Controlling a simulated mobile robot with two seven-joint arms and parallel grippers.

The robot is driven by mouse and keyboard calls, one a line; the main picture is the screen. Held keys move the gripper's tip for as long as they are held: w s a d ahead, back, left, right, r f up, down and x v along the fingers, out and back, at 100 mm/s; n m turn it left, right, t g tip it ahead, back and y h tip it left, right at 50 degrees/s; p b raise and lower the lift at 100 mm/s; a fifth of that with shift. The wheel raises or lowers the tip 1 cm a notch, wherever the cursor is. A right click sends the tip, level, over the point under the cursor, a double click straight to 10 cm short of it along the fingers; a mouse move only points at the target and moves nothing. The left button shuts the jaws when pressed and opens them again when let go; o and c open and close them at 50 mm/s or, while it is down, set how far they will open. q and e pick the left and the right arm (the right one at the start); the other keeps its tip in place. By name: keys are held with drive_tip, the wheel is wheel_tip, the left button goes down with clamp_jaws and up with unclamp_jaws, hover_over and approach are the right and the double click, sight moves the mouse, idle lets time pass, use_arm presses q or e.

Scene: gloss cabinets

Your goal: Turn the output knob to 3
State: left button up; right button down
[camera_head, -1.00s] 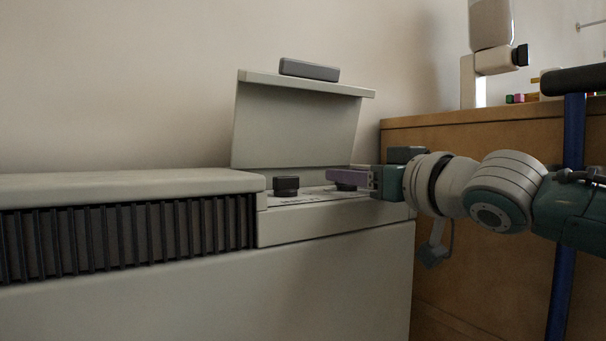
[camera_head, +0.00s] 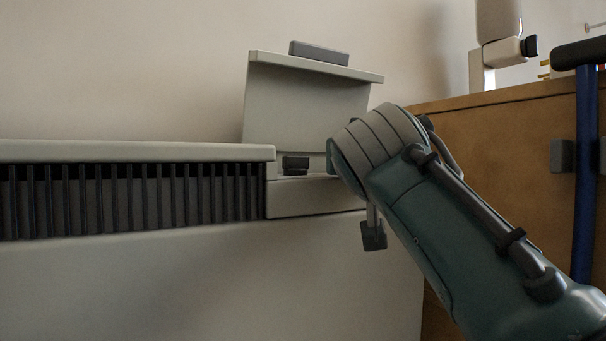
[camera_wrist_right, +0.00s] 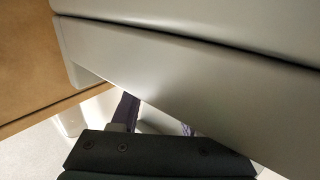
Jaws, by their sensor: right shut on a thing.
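The cabinet's control panel (camera_head: 318,197) lies under a raised grey lid (camera_head: 305,105). A dark square knob (camera_head: 295,165) stands upright at the panel's left side, apart from my arm. The right knob, where my gripper was earlier, is hidden behind my right arm in the head view. My right gripper (camera_wrist_right: 158,113) shows only in the right wrist view, with parts of two purple fingers beyond its dark body. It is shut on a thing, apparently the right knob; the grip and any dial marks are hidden. My left gripper is not in view.
A long grey cabinet top (camera_head: 130,152) with a dark slatted grille (camera_head: 130,200) extends left. A wooden cabinet (camera_head: 480,150) stands at the right, close to my right arm. A blue post (camera_head: 586,180) rises at the far right. The space above the left cabinet top is clear.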

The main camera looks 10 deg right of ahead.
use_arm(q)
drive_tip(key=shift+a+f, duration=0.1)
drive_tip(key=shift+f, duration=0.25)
use_arm(e)
drive_tip(key=shift+h, duration=0.3)
drive_tip(key=shift+c, duration=2)
unclamp_jaws()
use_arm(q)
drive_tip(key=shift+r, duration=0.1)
use_arm(e)
drive_tip(key=shift+r, duration=0.1)
